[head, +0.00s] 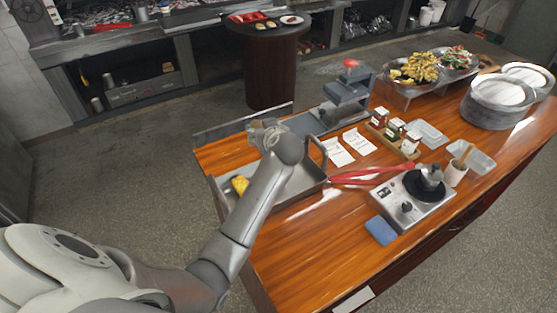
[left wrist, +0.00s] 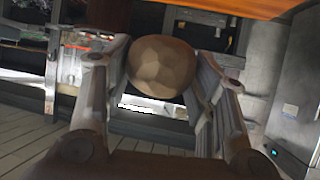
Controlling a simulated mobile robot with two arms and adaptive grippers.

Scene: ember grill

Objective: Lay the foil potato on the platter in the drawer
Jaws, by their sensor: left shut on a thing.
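In the head view the lump is hardly visible behind the gripper and wrist. The metal tray (head: 301,186) has raised handles and holds a yellow piece (head: 240,185); my left arm hides part of it. I cannot make out a platter in a drawer. My right gripper is not in view.
Red tongs (head: 365,175), a burner (head: 407,200) and a blue sponge (head: 381,231) lie right of the tray. A round side table (head: 268,30) stands beyond open floor (head: 150,130).

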